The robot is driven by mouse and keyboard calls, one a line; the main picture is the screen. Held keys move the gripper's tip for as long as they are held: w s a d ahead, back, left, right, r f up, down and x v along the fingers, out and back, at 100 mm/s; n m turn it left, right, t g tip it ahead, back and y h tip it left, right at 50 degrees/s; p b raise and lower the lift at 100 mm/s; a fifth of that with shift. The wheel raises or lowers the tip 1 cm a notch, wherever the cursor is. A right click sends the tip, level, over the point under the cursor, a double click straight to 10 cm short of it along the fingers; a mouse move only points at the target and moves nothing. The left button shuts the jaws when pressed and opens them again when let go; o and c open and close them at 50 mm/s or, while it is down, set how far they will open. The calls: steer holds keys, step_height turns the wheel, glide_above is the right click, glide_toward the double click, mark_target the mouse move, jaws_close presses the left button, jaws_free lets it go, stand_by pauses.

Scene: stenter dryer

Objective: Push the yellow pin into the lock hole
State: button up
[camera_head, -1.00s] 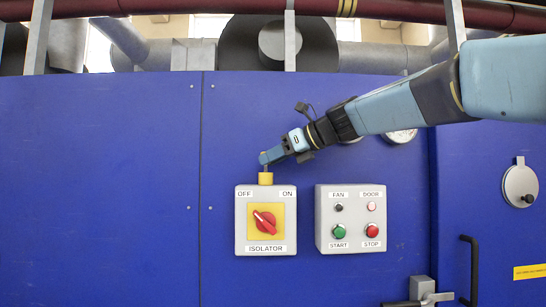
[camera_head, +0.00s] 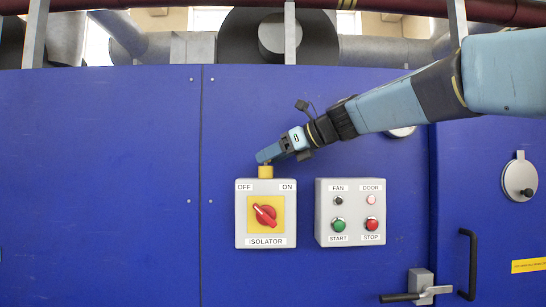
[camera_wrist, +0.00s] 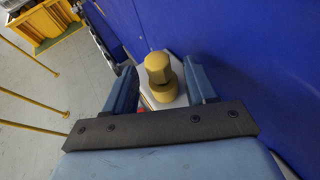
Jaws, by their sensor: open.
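The yellow pin (camera_head: 265,171) stands upright on top of the grey isolator box (camera_head: 241,215). In the wrist view the yellow pin (camera_wrist: 158,70) has a faceted head above a wider round collar. The lock hole itself is hidden under the pin and collar. My gripper (camera_head: 264,157) is at the top of the pin, reaching in from the upper right. In the wrist view my gripper (camera_wrist: 160,88) is open, one blue finger on each side of the pin, with gaps visible. The red rotary handle (camera_head: 265,215) on its yellow plate is tilted, its upper end to the left.
A second grey box (camera_head: 350,238) with lamps and START and STOP buttons is right of the isolator. A blue panel wall (camera_head: 100,170) lies behind. A door handle (camera_head: 420,287) is at lower right. Yellow posts (camera_wrist: 38,103) stand on the floor at left.

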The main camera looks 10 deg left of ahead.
steer(key=v, duration=1.3)
steer(key=shift+d, duration=0.45)
